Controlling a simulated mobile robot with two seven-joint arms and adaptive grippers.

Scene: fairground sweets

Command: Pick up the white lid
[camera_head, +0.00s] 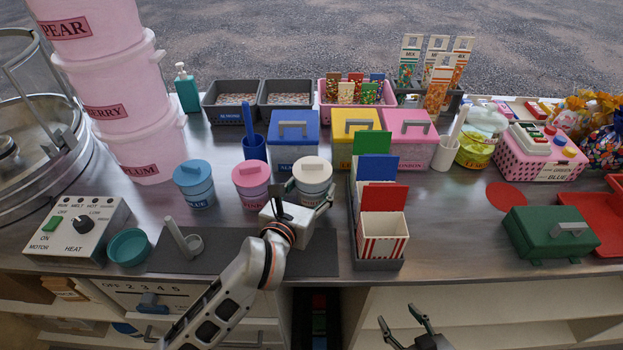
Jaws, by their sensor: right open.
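My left gripper (303,190) is right in front of this tub. Its dark fingers are spread on either side of the tub, below the lid, and partly hide it. I cannot tell whether they touch the tub. The lid rests level. My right gripper (398,313) is at the bottom edge, before the counter front, with its fingers apart and empty.
A blue-lidded tub (193,175) and a pink-lidded tub (250,175) stand left of the white one. A holder with a striped box (382,238) is close on the right. Lidded boxes, including a blue one (293,137), stand behind. A grey mat (230,262) lies in front.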

